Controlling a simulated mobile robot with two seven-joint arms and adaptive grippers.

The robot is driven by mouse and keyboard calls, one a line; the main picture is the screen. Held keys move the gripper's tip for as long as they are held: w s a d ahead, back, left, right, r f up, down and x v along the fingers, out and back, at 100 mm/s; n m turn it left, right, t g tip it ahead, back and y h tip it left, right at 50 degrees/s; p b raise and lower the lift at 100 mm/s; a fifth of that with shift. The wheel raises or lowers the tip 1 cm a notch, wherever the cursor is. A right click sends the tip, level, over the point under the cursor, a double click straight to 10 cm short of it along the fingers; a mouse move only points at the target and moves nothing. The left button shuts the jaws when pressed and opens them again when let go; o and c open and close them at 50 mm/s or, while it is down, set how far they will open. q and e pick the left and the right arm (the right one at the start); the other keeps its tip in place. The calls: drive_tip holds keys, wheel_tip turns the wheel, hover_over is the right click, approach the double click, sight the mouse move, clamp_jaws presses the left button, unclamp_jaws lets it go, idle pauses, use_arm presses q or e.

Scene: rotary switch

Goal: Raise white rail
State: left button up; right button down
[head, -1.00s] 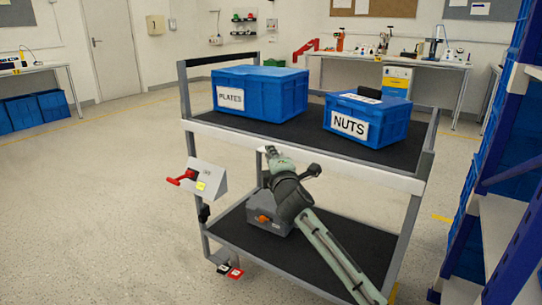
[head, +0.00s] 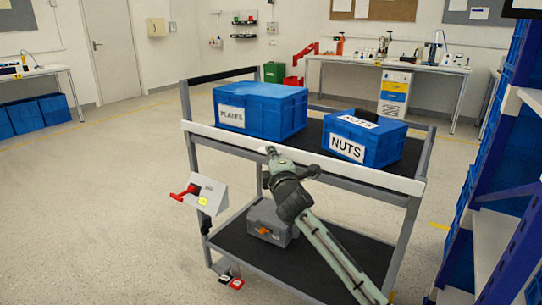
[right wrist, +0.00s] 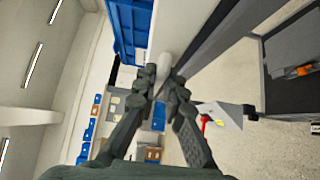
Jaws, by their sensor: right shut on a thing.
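The white rail (head: 225,136) runs along the near side of the cart's top shelf. A grey frame edge shows below it. My right gripper (head: 271,153) reaches up from the lower right and is shut on the rail left of its middle. In the right wrist view, its dark fingers (right wrist: 164,82) meet at the pale rail (right wrist: 164,62), partly hiding it. My left gripper is not in view.
The cart's top shelf (head: 312,136) holds a blue PLATES box (head: 275,110) and a blue NUTS box (head: 385,148). A switch box (head: 207,190) with a red handle is at the cart's left. A grey case (head: 262,215) sits below. A blue rack (head: 490,170) stands right.

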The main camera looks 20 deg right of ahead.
drive_tip(key=shift+r, duration=0.4)
drive_tip(key=c, duration=1.6)
unclamp_jaws()
drive_tip(key=shift+f, duration=0.1)
drive_tip(key=s+a, duration=0.1)
drive_tip(key=s, duration=1.1)
drive_tip(key=shift+a, duration=0.2)
drive_tip(key=shift+f, duration=0.1)
